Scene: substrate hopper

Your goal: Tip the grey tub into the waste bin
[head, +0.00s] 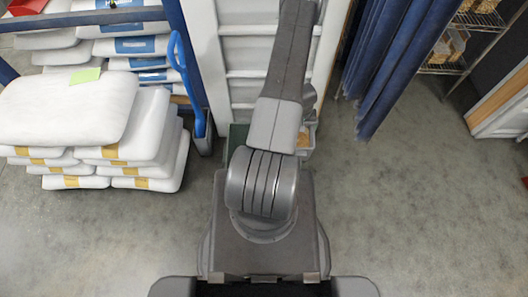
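My arm reaches up and away through the middle of the head view, and its end leaves the top of the picture. My gripper is not in view. A low grey-green container (236,138) stands on the floor behind my arm, against the pale panelled front. I cannot tell whether this is the grey tub or the waste bin.
White sacks (67,105) are piled on the floor at left, with more on a blue-framed rack (140,16) behind. A blue-handled shovel (190,85) leans beside them. Blue strip curtains (390,60) hang right of the panelled front (250,50). Wire shelving (475,20) stands far right. The right floor is clear.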

